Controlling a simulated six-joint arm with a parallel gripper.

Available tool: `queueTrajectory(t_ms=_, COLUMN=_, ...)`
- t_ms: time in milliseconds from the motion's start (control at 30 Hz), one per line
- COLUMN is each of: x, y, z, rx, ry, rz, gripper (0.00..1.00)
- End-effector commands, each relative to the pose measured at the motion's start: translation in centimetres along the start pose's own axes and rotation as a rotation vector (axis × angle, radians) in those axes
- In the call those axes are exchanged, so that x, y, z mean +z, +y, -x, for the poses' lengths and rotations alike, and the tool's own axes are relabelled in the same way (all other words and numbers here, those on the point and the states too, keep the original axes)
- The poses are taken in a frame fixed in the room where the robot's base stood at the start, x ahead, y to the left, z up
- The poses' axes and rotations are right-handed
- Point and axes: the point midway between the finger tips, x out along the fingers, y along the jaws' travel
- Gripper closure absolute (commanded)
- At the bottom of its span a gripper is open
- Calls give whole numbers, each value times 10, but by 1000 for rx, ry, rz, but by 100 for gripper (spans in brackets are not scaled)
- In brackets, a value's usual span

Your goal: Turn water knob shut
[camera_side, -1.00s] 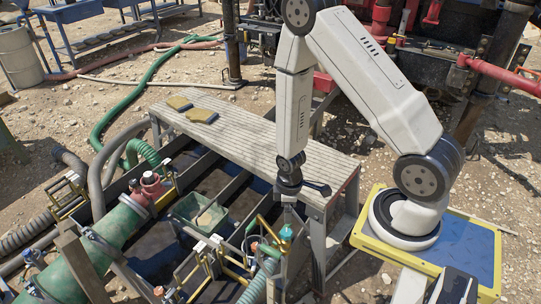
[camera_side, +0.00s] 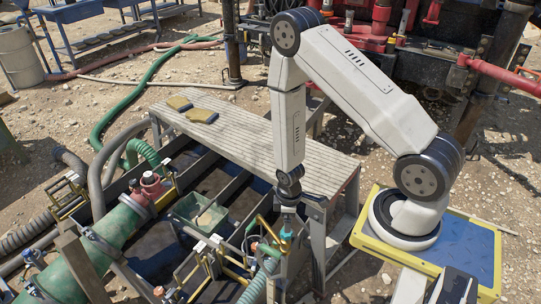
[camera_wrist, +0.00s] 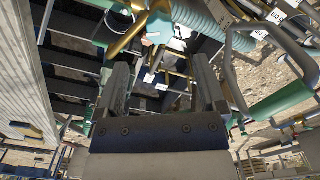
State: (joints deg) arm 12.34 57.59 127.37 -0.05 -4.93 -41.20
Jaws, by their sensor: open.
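A teal valve fitting (camera_side: 286,236) with a brass-coloured pipe beside it stands at the tank's near right end in the side view. I take its teal top to be the water knob. My gripper (camera_side: 287,211) points down just above it, and I cannot tell whether they touch. In the wrist view my gripper (camera_wrist: 161,66) has its two dark fingers wide apart, with nothing held between them. A brass-coloured handle (camera_wrist: 128,38) shows beyond the fingertips at the upper left.
A grey ribbed walkway (camera_side: 255,140) runs close behind the gripper. Yellow-handled metal gates (camera_side: 205,262) and a large green pipe (camera_side: 110,235) lie left. A teal ribbed hose (camera_wrist: 203,22) crosses the top of the wrist view. Dark tank compartments are open between.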

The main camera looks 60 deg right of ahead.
Motion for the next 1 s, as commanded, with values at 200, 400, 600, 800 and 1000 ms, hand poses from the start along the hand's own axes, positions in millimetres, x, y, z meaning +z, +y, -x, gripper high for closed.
queueTrajectory(t_ms=200, x=1, y=-1, z=-18, rx=-1, ry=-1, rz=0, gripper=10)
queueTrajectory(t_ms=400, x=0, y=0, z=-37, rx=-1, ry=-1, rz=0, gripper=10)
queueTrajectory(t_ms=600, x=0, y=0, z=-54, rx=-1, ry=0, rz=0, gripper=10)
queueTrajectory(t_ms=800, x=0, y=0, z=-66, rx=0, ry=1, rz=0, gripper=10)
queueTrajectory(t_ms=1000, x=0, y=0, z=-69, rx=0, ry=1, rz=0, gripper=10)
